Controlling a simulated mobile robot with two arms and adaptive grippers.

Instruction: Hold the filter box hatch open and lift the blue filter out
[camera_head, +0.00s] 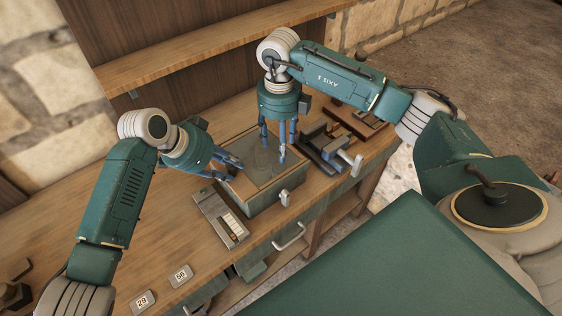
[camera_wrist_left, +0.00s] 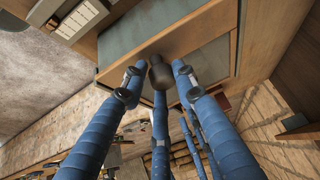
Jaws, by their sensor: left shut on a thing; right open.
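The filter box (camera_head: 277,196) is a green box with a wood-edged top on the workbench. My left gripper (camera_head: 231,166) is at the left part of its top. In the left wrist view, its blue fingers close around a dark knob (camera_wrist_left: 158,73) on the wood-framed hatch (camera_wrist_left: 204,67). How far the hatch is raised is hard to tell. My right gripper (camera_head: 277,150) is open, fingers pointing down over the box top, to the right of the left gripper. I cannot make out the blue filter; the fingers are blue too and cover part of the top.
The wooden workbench (camera_head: 110,222) carries a grey device (camera_head: 221,215) left of the box and a dark vise-like fixture (camera_head: 325,150) close on its right. Number tags (camera_head: 181,275) lie at the front left. A wooden shelf (camera_head: 200,54) stands behind. A drawer handle (camera_head: 289,237) juts out in front.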

